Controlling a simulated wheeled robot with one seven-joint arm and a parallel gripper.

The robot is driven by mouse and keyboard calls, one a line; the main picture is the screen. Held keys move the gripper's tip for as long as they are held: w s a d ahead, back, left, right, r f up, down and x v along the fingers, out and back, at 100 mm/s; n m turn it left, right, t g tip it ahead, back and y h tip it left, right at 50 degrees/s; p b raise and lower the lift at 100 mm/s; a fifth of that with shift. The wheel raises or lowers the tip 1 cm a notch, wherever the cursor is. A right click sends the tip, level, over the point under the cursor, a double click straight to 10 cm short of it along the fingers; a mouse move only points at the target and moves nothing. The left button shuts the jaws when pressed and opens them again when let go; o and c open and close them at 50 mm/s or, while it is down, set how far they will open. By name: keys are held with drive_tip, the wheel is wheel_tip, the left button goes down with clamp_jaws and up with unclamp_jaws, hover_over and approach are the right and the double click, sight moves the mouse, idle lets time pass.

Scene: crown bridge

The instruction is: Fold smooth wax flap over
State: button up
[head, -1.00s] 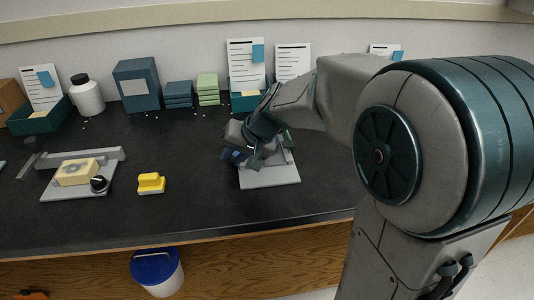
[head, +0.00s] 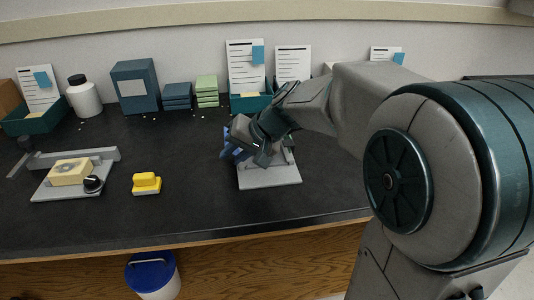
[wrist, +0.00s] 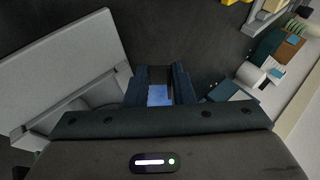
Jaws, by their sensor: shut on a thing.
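My gripper (head: 240,146) is over the left part of a light grey stand (head: 268,178), which stands on the dark bench. It is shut on a blue piece (wrist: 158,95), which shows between the two dark fingers in the wrist view; I take it to be the wax flap. In the head view only bits of blue show at the gripper's left side. The fingers and wrist hide most of the flap and the stand's upper part, so I cannot tell how far it is folded. The stand's pale plate also shows at left in the wrist view (wrist: 62,62).
A grey plate with a cream block (head: 70,171) and black knob, and a yellow block (head: 147,182), lie to the left. Boxes, a white bottle (head: 83,97) and cards line the back wall. A blue-lidded bucket (head: 152,272) stands below. The bench between yellow block and stand is clear.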

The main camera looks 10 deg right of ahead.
drive_tip(key=shift+a+r, duration=0.1)
drive_tip(key=shift+r, duration=0.05)
drive_tip(key=o, duration=0.5)
drive_tip(key=shift+s+d+r, duration=0.2)
drive_tip(key=shift+s, duration=0.6)
drive_tip(key=shift+s+d+r, duration=0.15)
drive_tip(key=shift+s+r, duration=0.05)
drive_tip(key=shift+s, duration=0.55)
drive_tip(key=shift+s+d+r, duration=0.2)
drive_tip(key=shift+s, duration=0.6)
drive_tip(key=shift+r+p, duration=1.2)
drive_tip(key=shift+r, duration=0.8)
